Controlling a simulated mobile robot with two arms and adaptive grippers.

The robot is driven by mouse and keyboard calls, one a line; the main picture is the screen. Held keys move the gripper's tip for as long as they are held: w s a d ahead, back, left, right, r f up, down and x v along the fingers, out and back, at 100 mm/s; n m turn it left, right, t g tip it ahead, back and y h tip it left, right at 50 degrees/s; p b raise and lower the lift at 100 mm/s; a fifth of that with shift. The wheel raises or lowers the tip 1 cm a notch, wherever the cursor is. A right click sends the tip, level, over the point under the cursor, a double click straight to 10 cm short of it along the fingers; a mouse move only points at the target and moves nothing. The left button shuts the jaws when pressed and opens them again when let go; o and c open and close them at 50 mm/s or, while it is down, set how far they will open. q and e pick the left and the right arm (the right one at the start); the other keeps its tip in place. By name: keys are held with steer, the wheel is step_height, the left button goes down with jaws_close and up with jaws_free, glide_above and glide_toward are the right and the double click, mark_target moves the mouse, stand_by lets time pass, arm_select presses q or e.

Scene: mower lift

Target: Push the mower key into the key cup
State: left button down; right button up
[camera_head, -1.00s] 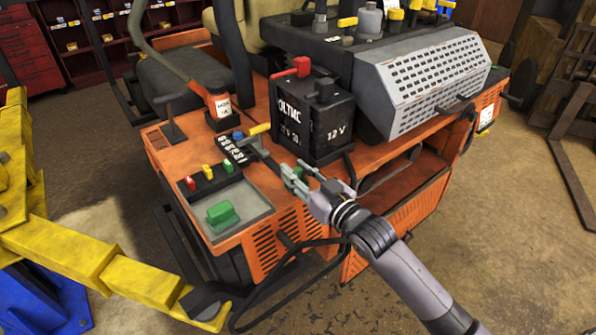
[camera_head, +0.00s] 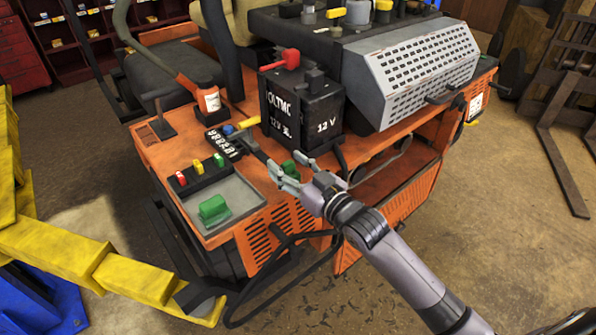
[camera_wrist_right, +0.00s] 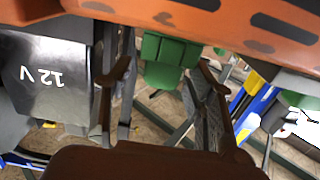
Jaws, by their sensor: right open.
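I cannot clearly tell which part is the mower key or the key cup. A green block (camera_head: 289,168) sits at the orange deck's edge beside my right gripper (camera_head: 285,178). It also shows in the right wrist view (camera_wrist_right: 165,58), between the fingers, with visible gaps on both sides. My right gripper is open at the deck's front edge, below the 12 V battery (camera_head: 300,112). Another green block (camera_head: 214,209) sits in a grey tray (camera_head: 240,196) to the left. Small red (camera_head: 181,179), yellow (camera_head: 198,168) and green (camera_head: 218,160) pieces stand behind that tray. My left gripper is not in view.
A black keypad (camera_head: 224,146) and a yellow handle (camera_head: 248,122) lie left of the battery. A perforated grey cover (camera_head: 415,75) stands at right. A yellow lift arm (camera_head: 60,250) and a black cable (camera_head: 270,275) are at the front left.

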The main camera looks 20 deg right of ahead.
steer(key=v, duration=1.2)
steer(key=shift+w, duration=0.1)
steer(key=s+f+m+g+h, duration=0.1)
steer(key=s+f+g+h, duration=0.4)
steer(key=f, duration=0.7)
steer(key=s+f+m+g+h, duration=0.1)
steer(key=s+f+g, duration=0.3)
steer(key=s, duration=0.4)
steer(key=s+f+g, duration=0.5)
steer(key=s, duration=0.3)
step_height(320, 180, down, 26)
steer(key=s+b, duration=0.1)
steer(key=s, duration=0.1)
steer(key=s+d+f+g+b, duration=0.1)
steer(key=s+d+f+g, duration=0.1)
steer(key=s+f, duration=1.4)
steer(key=shift+f, duration=0.75)
